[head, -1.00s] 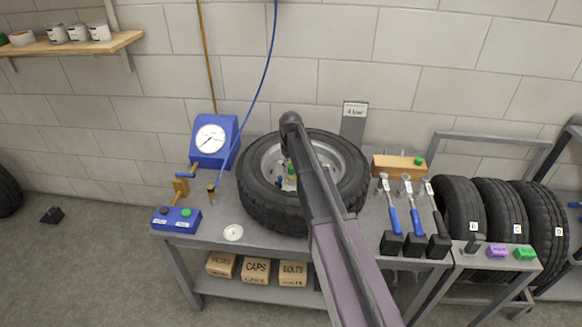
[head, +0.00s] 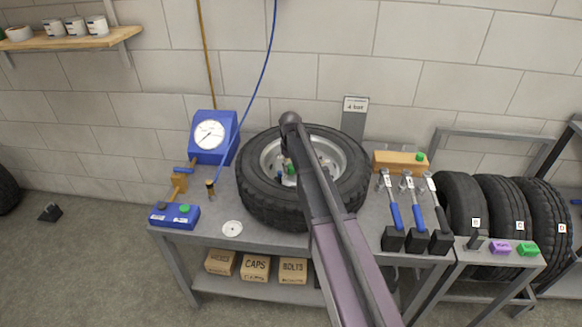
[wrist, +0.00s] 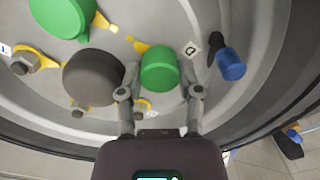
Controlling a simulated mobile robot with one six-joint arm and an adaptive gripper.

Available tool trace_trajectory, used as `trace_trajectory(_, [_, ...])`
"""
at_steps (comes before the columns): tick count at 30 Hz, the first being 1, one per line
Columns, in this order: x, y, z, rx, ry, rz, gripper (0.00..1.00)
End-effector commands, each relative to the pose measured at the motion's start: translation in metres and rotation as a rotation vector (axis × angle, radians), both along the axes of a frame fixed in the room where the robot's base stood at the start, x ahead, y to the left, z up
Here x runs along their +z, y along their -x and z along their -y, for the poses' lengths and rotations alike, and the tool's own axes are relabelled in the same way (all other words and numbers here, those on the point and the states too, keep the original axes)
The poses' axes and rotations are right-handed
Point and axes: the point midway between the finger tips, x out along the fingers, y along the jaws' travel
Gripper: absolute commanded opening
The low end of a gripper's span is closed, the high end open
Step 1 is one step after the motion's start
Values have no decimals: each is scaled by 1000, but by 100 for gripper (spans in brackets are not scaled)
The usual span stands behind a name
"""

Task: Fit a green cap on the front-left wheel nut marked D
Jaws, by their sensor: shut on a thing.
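My gripper (wrist: 160,84) is shut on a green cap (wrist: 158,69), one finger on each side, over the wheel rim (wrist: 205,20) in the wrist view. A small white tag (wrist: 189,48), seemingly marked D, sits on the rim just right of the cap. Whether the cap touches a nut is hidden. Bare nuts with yellow pointers show at left (wrist: 25,62) and below the dark round piece (wrist: 78,111). In the head view the wheel (head: 265,205) lies flat on the bench, and my arm hides most of the gripper.
In the wrist view a larger green round piece (wrist: 62,15) and a dark round piece (wrist: 92,77) stand left of the held cap. A blue-capped valve (wrist: 231,64) stands close on the right. Torque wrenches (head: 411,205) stand right of the wheel, a blue gauge (head: 211,137) left.

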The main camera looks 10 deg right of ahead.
Motion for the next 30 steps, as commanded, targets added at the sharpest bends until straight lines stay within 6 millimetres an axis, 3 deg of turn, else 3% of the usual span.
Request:
trace_trajectory(9, [-1, 0, 0, 0, 0, 0, 27])
trace_trajectory(10, [-1, 0, 0, 0, 0, 0, 52])
trace_trajectory(13, [-1, 0, 0, 0, 0, 0, 82])
trace_trajectory(14, [-1, 0, 0, 0, 0, 0, 86])
trace_trajectory(21, [-1, 0, 0, 0, 1, 0, 86])
trace_trajectory(24, [0, 0, 0, 0, 1, 0, 100])
trace_trajectory(30, [0, -1, 0, 0, 2, 1, 100])
